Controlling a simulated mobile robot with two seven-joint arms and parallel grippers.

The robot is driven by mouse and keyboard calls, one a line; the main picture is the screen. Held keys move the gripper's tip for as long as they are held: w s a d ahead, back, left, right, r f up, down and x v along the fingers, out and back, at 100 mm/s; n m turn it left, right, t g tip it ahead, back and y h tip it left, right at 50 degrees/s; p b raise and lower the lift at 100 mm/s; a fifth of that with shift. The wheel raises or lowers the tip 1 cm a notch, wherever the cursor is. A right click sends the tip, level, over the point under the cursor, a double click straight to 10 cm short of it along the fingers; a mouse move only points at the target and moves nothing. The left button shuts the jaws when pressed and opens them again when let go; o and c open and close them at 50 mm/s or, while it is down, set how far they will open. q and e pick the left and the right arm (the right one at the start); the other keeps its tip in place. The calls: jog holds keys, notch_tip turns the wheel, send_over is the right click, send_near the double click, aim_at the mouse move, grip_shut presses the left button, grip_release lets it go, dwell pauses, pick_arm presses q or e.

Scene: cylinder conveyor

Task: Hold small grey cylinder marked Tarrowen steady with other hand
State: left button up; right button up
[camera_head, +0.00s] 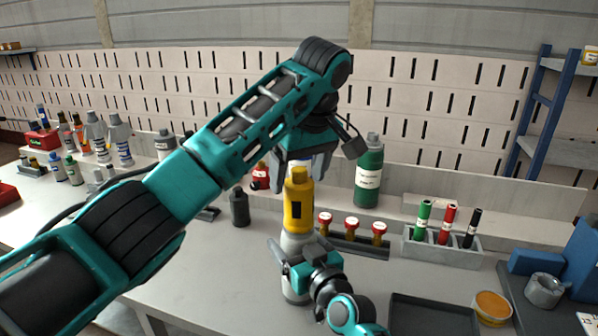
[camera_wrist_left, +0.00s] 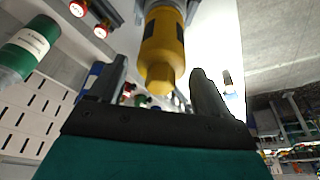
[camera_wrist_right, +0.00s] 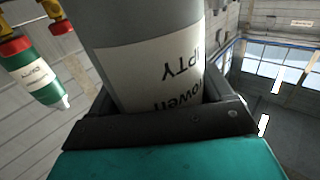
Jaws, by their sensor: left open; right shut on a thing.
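The small grey cylinder (camera_head: 294,293) stands upright on the table. In the right wrist view the grey cylinder (camera_wrist_right: 140,35) fills the jaws, its white label upside down with "owen" and "PTY" legible. My right gripper (camera_head: 300,262) is shut around its body. A yellow part (camera_head: 298,208) with a narrower top sits above the cylinder. My left gripper (camera_head: 303,172) is open above the yellow part, pointing down. In the left wrist view the yellow part (camera_wrist_left: 163,50) is between the spread fingers, with space at its sides; contact is not visible.
A large green cylinder (camera_head: 369,175) stands behind. Three red-topped yellow fittings (camera_head: 351,228) sit in a dark rack. A grey holder (camera_head: 440,248) with green, red and black markers and a dark tray (camera_head: 432,316) are at right. A dark bottle (camera_head: 239,208) stands left.

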pick_arm(q)
jog(key=m+h, duration=0.1)
jog(key=m, duration=0.2)
jog(key=shift+m, duration=0.3)
jog(key=m, duration=0.2)
jog(key=shift+m+h, duration=0.4)
jog(key=m+h, duration=0.1)
jog(key=m, duration=0.2)
jog(key=m+h, duration=0.1)
jog(key=m, duration=0.3)
jog(key=shift+m+g, duration=0.3)
jog(key=shift+m, duration=0.8)
